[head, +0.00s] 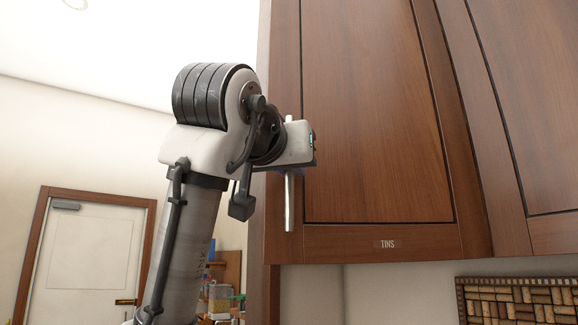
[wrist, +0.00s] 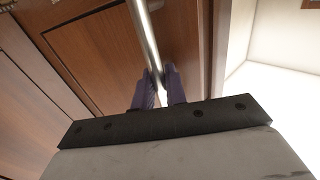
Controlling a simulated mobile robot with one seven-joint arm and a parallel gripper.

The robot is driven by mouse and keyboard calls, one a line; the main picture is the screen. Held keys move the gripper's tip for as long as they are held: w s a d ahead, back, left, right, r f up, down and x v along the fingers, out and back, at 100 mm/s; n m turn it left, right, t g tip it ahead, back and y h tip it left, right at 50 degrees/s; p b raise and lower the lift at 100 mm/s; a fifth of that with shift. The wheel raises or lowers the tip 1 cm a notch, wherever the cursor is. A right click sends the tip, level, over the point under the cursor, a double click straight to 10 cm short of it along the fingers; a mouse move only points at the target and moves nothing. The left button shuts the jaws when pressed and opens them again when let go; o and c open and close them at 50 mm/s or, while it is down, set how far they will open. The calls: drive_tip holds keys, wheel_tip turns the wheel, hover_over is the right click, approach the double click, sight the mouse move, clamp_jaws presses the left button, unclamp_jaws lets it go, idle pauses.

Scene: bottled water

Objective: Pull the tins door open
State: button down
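The tins door (head: 375,110) is a brown wooden cabinet door with a "TINS" label (head: 387,244) at its lower edge. It looks shut, flush with its neighbour. Its upright metal bar handle (head: 289,205) is near the left edge. My gripper (head: 301,165) is at the handle, in front of the door. In the wrist view the handle (wrist: 145,35) runs down between the two purple fingers of my gripper (wrist: 158,76), which close in on both sides of it. The contact itself is small and partly hidden in the head view.
Another wooden cabinet door (head: 530,80) stands to the right. A cork board (head: 515,300) is on the wall below the cabinets. A white room door (head: 90,255) and a shelf with jars (head: 220,295) are far back at left. The space left of the cabinet is open.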

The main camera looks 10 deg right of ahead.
drive_tip(key=c, duration=1.8)
unclamp_jaws()
drive_tip(key=shift+d, duration=0.1)
drive_tip(key=shift+o, duration=0.2)
drive_tip(key=b+v, duration=0.1)
drive_tip(key=v, duration=1.3)
